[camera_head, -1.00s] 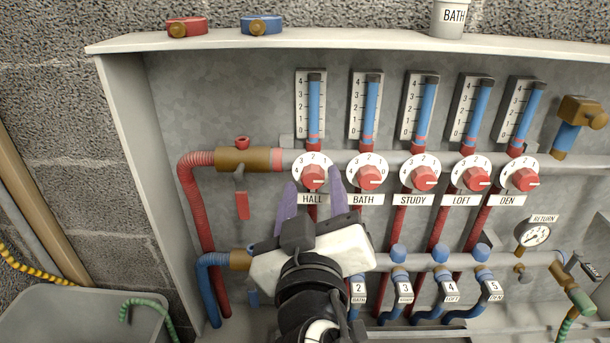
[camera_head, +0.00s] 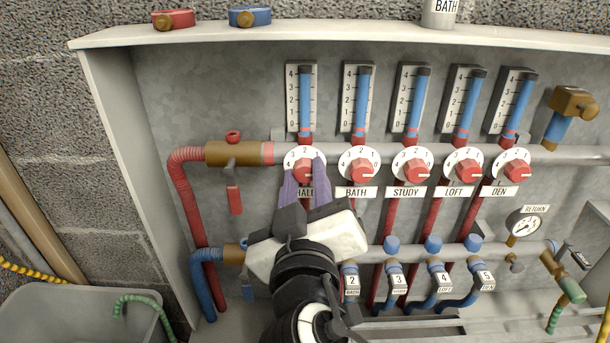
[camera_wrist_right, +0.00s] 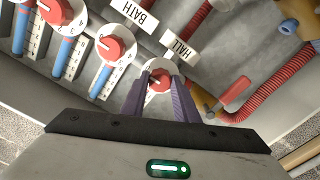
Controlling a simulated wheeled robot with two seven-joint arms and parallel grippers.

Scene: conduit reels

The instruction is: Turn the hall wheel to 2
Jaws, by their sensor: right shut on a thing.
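The hall wheel, a red knob on a white numbered dial (camera_head: 290,155), is the leftmost of the row on the upper pipe. Its HALL label (camera_head: 304,190) is partly covered by my fingers. My right gripper (camera_head: 304,172) reaches up from below with its purple fingers on either side of the red knob, shut on it. The wrist view also shows the red knob (camera_wrist_right: 158,82) between the fingertips. The fingers hide part of the dial, and I cannot read its setting. Above it stands the hall gauge (camera_head: 301,95) with a blue column. My left gripper is not in view.
The bath wheel (camera_head: 359,170) is close to the right, followed by the study (camera_head: 411,170), loft and den wheels. A brass valve with a red handle (camera_head: 235,200) hangs to the left. A grey bin (camera_head: 70,305) stands at lower left.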

